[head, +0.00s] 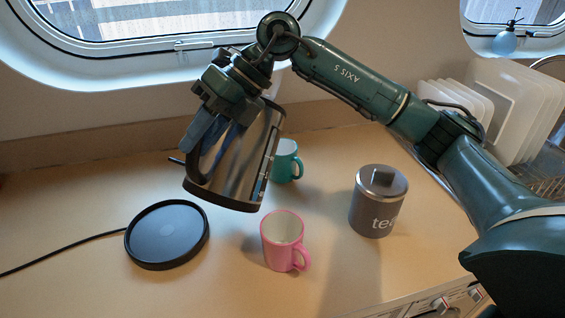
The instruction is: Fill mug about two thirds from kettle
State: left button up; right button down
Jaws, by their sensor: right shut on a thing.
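My right gripper (213,130) is shut on the handle of a shiny metal kettle (242,160) with a dark base rim. The kettle is held in the air above the counter, leaning somewhat in the picture. Its spout cannot be made out, and no stream of water shows. A pink mug (281,241) stands upright on the counter, below and right of the kettle and apart from it. Its inside looks pale; no water level can be made out. A teal mug (287,161) stands farther back, partly hidden behind the kettle. My left gripper is not in view.
A round black kettle base (167,235) with a cord lies at the left. A grey tea canister (378,202) stands right of the pink mug. White plates (510,100) stand in a rack at the back right. The front left of the counter is clear.

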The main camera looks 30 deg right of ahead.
jog(key=shift+r, duration=0.35)
dwell(0.3)
jog(key=shift+w+d+r, duration=0.1)
jog(key=shift+r, duration=0.2)
jog(key=shift+w+d+r+g+y+p, duration=0.1)
jog(key=shift+d+r+g+y+p, duration=0.15)
jog(key=shift+r+p, duration=0.2)
jog(key=shift+w+d+r+g+y+p, duration=0.1)
jog(key=shift+r+y+p, duration=0.25)
jog(key=shift+r+p, duration=0.1)
dwell(2.1)
jog(key=shift+w+d+r, duration=0.1)
jog(key=shift+r, duration=0.15)
jog(key=shift+w+d+r+m+y+p, duration=0.15)
jog(key=shift+d+r+y+p, duration=0.1)
jog(key=shift+r+p, duration=0.2)
jog(key=shift+w+d+r+m+y+p, duration=0.15)
jog(key=shift+r+y+p, duration=0.15)
jog(key=shift+r, duration=0.15)
dwell(2.1)
jog(key=shift+d+r, duration=0.15)
dwell(0.6)
